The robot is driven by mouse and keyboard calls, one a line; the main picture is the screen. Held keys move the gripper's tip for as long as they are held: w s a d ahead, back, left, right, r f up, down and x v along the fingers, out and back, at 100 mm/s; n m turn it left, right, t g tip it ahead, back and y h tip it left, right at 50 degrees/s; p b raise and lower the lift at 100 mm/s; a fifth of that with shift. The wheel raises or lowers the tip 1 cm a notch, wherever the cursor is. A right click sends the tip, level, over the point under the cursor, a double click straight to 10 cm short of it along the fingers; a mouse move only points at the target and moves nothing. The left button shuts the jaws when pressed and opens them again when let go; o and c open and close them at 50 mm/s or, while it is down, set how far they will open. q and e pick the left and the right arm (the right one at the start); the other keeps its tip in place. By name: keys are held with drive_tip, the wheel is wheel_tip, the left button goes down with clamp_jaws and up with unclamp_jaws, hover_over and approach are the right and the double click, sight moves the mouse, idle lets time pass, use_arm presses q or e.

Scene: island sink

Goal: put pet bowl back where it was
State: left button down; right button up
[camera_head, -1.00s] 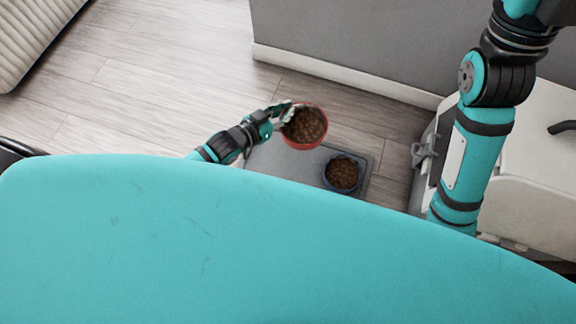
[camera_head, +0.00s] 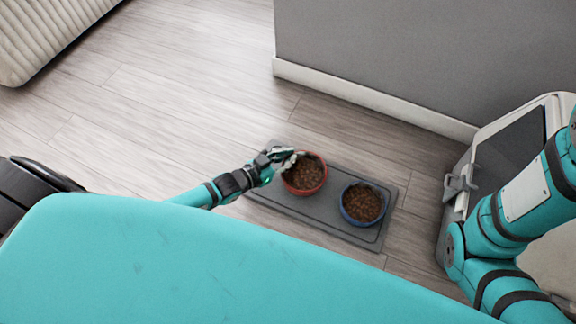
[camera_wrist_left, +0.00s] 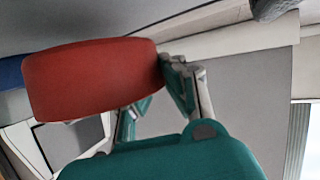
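My left gripper (camera_head: 284,160) is shut on the bowl's left rim. In the left wrist view the fingers (camera_wrist_left: 180,85) meet the right edge of the red bowl (camera_wrist_left: 90,78). A blue bowl (camera_head: 363,203) with kibble stands on the mat just right of the red one; part of it shows in the left wrist view (camera_wrist_left: 12,73). My right arm is at the right, its gripper out of frame.
A grey wall with a white baseboard (camera_head: 370,98) runs behind the mat. A white unit with a dark panel (camera_head: 512,145) and a grey fitting (camera_head: 458,186) stands at the right. A ribbed light-coloured piece (camera_head: 40,35) is at the upper left. The wood floor (camera_head: 150,120) between is clear.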

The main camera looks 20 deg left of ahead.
use_arm(q)
wheel_tip(320, 180, down, 3)
drive_tip(key=shift+f+b, duration=0.2)
drive_tip(key=shift+b, duration=0.85)
drive_tip(key=shift+r, duration=0.15)
drive_tip(key=c, duration=2)
unclamp_jaws()
drive_tip(key=o, duration=0.5)
